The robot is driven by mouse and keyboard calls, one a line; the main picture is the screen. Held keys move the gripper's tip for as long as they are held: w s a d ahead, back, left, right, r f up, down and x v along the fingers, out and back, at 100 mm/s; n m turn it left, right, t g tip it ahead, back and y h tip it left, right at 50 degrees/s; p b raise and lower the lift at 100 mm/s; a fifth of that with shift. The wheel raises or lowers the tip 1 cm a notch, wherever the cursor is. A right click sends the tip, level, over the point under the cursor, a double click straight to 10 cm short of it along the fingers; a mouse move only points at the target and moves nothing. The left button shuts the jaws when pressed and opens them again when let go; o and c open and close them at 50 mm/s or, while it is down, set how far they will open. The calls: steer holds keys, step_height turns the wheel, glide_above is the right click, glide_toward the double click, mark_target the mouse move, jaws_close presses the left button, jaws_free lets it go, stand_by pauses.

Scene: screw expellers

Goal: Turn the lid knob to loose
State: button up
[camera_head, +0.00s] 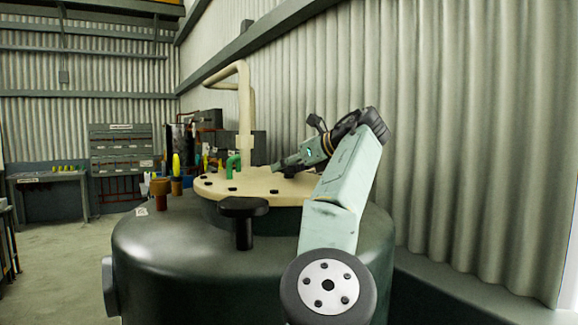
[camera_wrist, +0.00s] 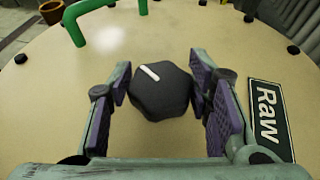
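The lid knob (camera_wrist: 160,97) is black and many-sided, with a white line on its top pointing to the upper left in the wrist view. It sits on the cream lid (camera_head: 232,190), which also fills most of the wrist view (camera_wrist: 225,35). In the head view my gripper (camera_head: 281,167) is low over the lid, and I cannot make out the knob there. A "Raw" label (camera_wrist: 270,117) lies right of the knob.
A green handle (camera_head: 232,166) stands on the lid and shows in the wrist view (camera_wrist: 72,22). A cream pipe (camera_head: 245,105) rises behind the lid. Black bolts ring its edge. A black T-shaped piece (camera_head: 243,221) stands in front. A corrugated wall (camera_head: 440,130) is at right.

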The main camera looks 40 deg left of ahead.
steer(key=o, duration=0.4)
steer(key=shift+c, duration=0.2)
steer(key=v, duration=1.2)
